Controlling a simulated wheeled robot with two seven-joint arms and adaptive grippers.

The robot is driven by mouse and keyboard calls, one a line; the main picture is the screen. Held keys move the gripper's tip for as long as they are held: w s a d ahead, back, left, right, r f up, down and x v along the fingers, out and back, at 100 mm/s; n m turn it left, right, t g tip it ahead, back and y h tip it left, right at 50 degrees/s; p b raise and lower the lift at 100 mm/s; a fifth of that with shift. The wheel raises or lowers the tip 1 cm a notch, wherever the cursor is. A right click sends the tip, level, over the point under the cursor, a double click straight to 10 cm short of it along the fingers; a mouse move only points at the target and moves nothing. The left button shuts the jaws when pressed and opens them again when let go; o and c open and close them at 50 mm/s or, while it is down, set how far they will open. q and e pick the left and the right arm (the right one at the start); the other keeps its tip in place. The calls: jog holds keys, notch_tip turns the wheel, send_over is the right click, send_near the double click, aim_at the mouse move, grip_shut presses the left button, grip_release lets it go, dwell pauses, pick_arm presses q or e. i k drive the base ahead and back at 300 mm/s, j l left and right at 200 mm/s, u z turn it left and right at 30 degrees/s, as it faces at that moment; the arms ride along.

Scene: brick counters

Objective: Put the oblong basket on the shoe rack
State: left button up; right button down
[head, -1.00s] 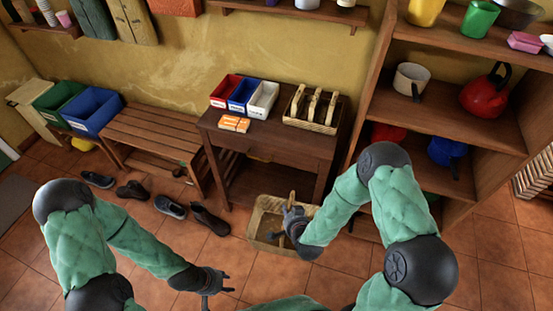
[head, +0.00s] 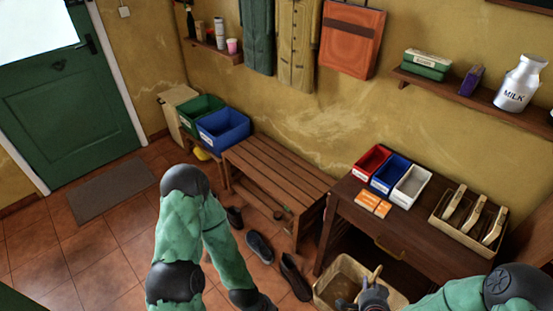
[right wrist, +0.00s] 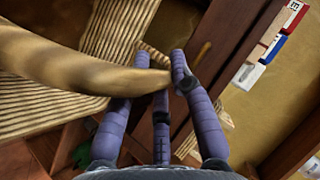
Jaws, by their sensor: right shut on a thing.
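The oblong basket (head: 335,276) is tan, woven, with a raised handle, and shows at the bottom of the head view in front of the dark wood table. My right gripper (head: 372,296) is shut on its handle. In the right wrist view, the thick tan handle (right wrist: 70,68) crosses in front of my right gripper's fingers (right wrist: 160,85), with the weave behind it. The shoe rack appears to be the low slatted wooden bench (head: 275,178), left of the table; its top is bare. My left gripper (head: 262,304) is at the bottom edge, its fingers mostly cut off.
Several dark shoes (head: 260,247) lie on the floor before the rack. Green and blue bins (head: 222,128) stand left of it. The table (head: 345,215) holds red, blue and white bins, orange boxes and a tray (head: 470,237). A green door (head: 70,95) is far left.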

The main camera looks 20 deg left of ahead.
aim_at(293, 181)
jog(key=i+j, duration=0.25)
jog(key=j, duration=0.25)
jog(key=i+j+z, duration=0.15)
jog(key=j, duration=0.3)
jog(key=i+j, duration=0.3)
jog(key=j, duration=0.2)
jog(key=i+j+z, duration=0.15)
jog(key=j, duration=0.35)
jog(key=i+j, duration=0.25)
jog(key=j, duration=0.3)
jog(key=i+j+z, duration=0.1)
jog(key=j, duration=0.45)
jog(key=i+j+z, duration=0.1)
jog(key=i+j, duration=0.15)
jog(key=j, duration=0.3)
jog(key=i+j, duration=0.2)
jog(key=j, duration=0.35)
jog(key=z, duration=0.05)
